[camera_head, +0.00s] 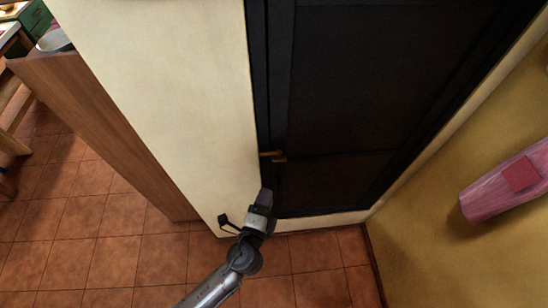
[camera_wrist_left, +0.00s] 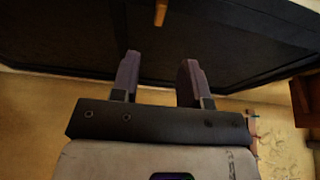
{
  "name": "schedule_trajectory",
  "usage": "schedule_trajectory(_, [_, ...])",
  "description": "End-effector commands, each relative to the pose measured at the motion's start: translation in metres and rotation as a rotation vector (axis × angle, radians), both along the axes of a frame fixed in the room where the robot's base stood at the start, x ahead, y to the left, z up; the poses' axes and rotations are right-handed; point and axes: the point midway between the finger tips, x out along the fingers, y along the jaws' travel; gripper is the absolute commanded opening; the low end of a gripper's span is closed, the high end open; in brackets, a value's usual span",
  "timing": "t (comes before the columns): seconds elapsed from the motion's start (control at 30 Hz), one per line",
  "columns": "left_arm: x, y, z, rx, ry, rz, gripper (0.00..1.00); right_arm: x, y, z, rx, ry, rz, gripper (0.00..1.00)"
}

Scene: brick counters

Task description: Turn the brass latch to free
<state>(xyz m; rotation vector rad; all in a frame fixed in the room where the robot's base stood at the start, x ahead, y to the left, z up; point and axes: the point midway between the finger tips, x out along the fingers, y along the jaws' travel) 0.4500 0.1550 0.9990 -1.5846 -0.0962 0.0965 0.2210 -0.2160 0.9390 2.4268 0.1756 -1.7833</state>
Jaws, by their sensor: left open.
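The brass latch (camera_head: 272,155) is a short bar lying roughly level at the left edge of a black door (camera_head: 385,80). In the left wrist view the latch (camera_wrist_left: 160,12) shows at the top edge, beyond the fingertips and partly cut off. My left gripper (camera_head: 265,195) is just below the latch in the head view, apart from it. In the left wrist view its two purple-grey fingers (camera_wrist_left: 160,70) are spread with nothing between them. My right gripper is not in view.
A cream wall (camera_head: 165,90) borders the door on the left, and a yellow wall (camera_head: 440,200) on the right. A pink object with a red patch (camera_head: 505,182) juts in at the right.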

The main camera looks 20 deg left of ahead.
Motion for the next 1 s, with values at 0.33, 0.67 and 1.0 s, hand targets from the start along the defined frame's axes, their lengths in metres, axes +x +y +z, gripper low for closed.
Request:
schedule_trajectory(0.33, [0.046,0.006,0.002,0.021,0.0,-0.002,0.41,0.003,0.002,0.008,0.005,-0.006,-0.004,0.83])
schedule_trajectory(0.67, [0.104,0.013,0.001,0.019,0.0,-0.002,0.41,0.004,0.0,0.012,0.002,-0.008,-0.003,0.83])
schedule_trajectory(1.0, [0.133,0.016,0.001,0.017,0.001,-0.001,0.41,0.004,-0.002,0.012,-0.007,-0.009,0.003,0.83])
